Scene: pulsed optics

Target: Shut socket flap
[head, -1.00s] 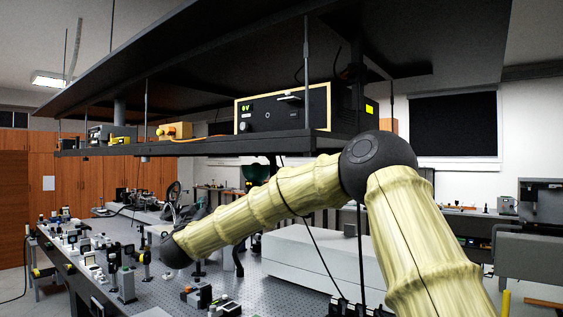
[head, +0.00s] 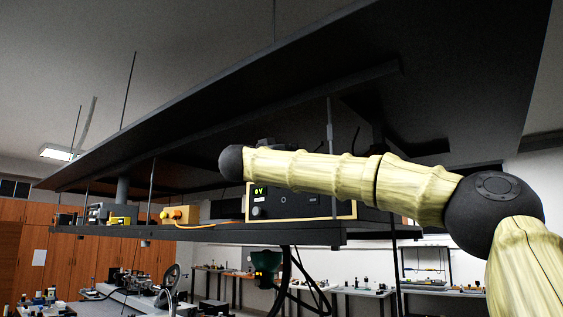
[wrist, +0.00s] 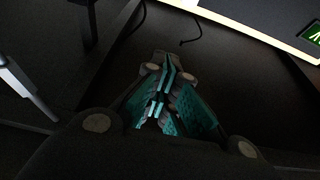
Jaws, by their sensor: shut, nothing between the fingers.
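The boxed instrument (head: 290,208) with a cream-edged black front and a green readout stands on the hanging shelf. My forearm crosses the upper part of its front in the head view, and I cannot make out the socket flap there. In the wrist view, part of a cream-edged panel (wrist: 262,28) with a green readout shows at the top right; no flap can be told there either. My gripper (wrist: 164,72) has its teal-padded fingers shut and empty, apart from the panel edge. In the head view the gripper is not clearly seen.
The hanging shelf (head: 200,233) also carries an orange box (head: 180,215) and other small devices at left. A dark canopy (head: 300,100) hangs above, and thin rods run between them. A dark green device (head: 265,262) hangs below the shelf. Benches stand behind.

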